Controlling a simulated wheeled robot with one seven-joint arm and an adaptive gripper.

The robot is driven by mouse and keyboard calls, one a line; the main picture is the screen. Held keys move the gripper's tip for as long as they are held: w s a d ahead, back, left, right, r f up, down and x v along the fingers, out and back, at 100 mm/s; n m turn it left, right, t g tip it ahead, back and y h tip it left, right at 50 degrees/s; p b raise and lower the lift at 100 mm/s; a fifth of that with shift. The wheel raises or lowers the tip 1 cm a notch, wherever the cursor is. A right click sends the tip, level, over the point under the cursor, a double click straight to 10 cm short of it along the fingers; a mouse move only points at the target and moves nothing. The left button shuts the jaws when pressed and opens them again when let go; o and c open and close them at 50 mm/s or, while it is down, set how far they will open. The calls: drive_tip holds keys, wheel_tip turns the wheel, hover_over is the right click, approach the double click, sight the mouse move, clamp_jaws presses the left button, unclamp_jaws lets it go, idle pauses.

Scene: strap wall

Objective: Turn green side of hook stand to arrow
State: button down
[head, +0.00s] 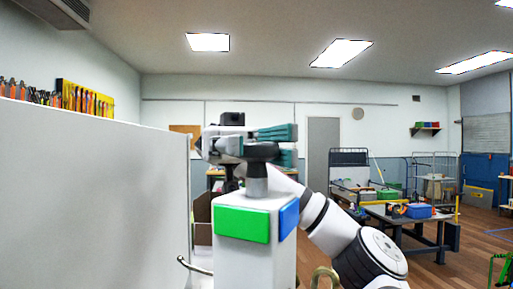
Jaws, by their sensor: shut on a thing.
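The hook stand (254,258) is a white upright block in the middle of the head view. A green panel (241,224) is on the face turned mostly toward the camera. A blue panel (289,218) is on its right face. A silver hook (192,265) sticks out low on the left and a brass hook (324,276) low on the right. A grey post with a dark knob (262,152) rises from the top. My gripper (272,143), with teal fingers, is shut on this knob. I see no arrow in this view.
A large white wall panel (95,190) stands close on the left, near the silver hook. A brown box (201,215) shows behind the stand. My arm passes behind the stand to the lower right. Tables and carts stand farther back at right, with open floor between.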

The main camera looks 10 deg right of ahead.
drive_tip(key=c, duration=1)
unclamp_jaws()
drive_tip(key=shift+c, duration=0.2)
wheel_tip(320, 180, up, 10)
drive_tip(key=shift+r, duration=0.1)
